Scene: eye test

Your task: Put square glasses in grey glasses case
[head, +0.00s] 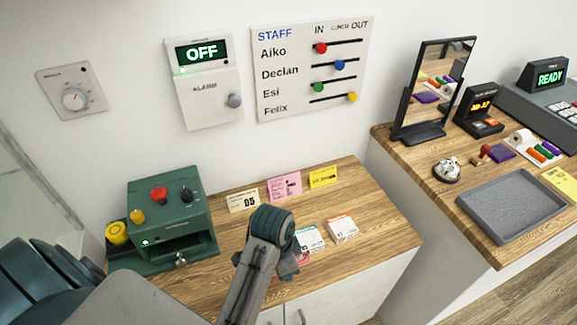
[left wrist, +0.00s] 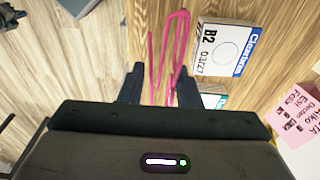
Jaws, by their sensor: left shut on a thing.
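Pink thin-rimmed glasses (left wrist: 179,45) show in the left wrist view, standing out between the fingers of my left gripper (left wrist: 158,82). The gripper is shut on them, above the wooden counter. Whether their lenses are square is hard to tell from this angle. In the head view my left wrist hides the gripper and nearly all of the glasses. I cannot make out a grey glasses case; a grey-blue object (left wrist: 78,7) is cut off at the top of the left wrist view, and I cannot tell what it is. My right gripper is in neither view.
White boxes, one blue-edged (head: 309,239) and one orange-edged (head: 342,229), lie right of my wrist. Small cards, including a pink one (head: 285,187), stand behind. A green machine (head: 160,215) is at left. The right counter holds a grey tray (head: 512,207) and a mirror (head: 432,88).

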